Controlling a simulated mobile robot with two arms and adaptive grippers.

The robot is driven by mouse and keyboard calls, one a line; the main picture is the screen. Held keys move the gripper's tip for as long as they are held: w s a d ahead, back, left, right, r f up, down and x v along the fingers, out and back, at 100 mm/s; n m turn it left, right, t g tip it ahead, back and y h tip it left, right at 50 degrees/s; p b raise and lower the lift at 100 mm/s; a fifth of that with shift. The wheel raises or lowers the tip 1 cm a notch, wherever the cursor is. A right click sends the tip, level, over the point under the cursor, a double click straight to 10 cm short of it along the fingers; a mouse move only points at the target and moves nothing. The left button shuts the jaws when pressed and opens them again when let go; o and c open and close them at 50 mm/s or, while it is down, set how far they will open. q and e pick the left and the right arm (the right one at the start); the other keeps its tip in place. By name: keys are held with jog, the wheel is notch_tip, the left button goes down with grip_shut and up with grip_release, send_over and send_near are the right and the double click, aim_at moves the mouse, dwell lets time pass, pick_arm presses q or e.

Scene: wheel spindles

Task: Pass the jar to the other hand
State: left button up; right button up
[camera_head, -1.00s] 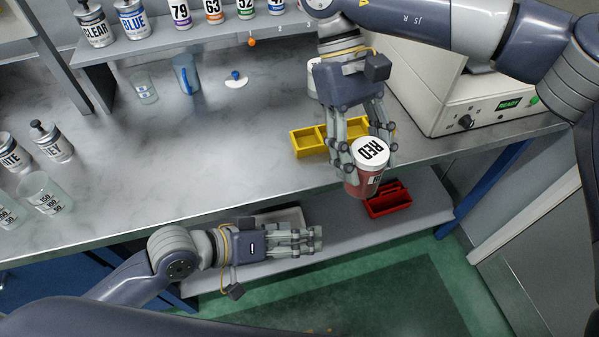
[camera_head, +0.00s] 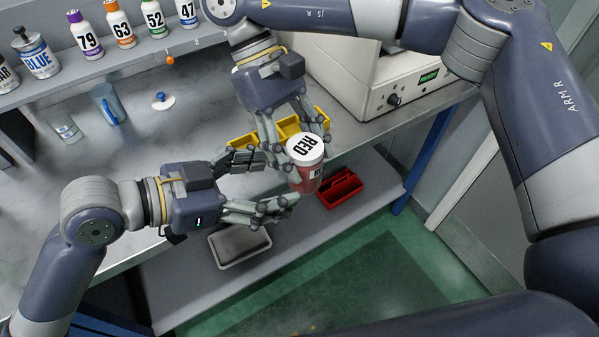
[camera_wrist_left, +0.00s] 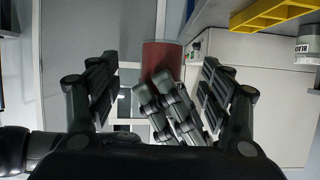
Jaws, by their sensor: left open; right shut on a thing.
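The jar (camera_head: 306,165) is red with a white lid marked RED. It is upright, held in front of the bench edge. My right gripper (camera_head: 291,150) is shut on it from above and behind. My left gripper (camera_head: 272,187) is open, its fingers reaching toward the jar from the left, with the fingertips close to it. I cannot tell from the head view whether they touch. In the left wrist view the jar (camera_wrist_left: 161,57) shows between the open left fingers (camera_wrist_left: 160,85), and my right gripper's fingers (camera_wrist_left: 172,108) cover its lower part.
A yellow divided tray (camera_head: 290,127) sits on the bench behind the grippers. A red bin (camera_head: 340,188) and a grey tray (camera_head: 240,246) are on the lower shelf. A white machine (camera_head: 365,100) stands at the right. A blue mug (camera_head: 106,103) is on the left.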

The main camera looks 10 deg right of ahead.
aim_at(307, 175)
pick_arm(q)
jog(key=x, duration=0.7)
jog(key=shift+w+d+f, duration=0.1)
jog(key=shift+d+f, duration=0.1)
jog(key=shift+d, duration=0.15)
jog(key=c, duration=1.4)
jog(key=shift+o, duration=0.2)
pick_arm(e)
jog(key=o, duration=1.3)
jog(key=shift+r, duration=0.1)
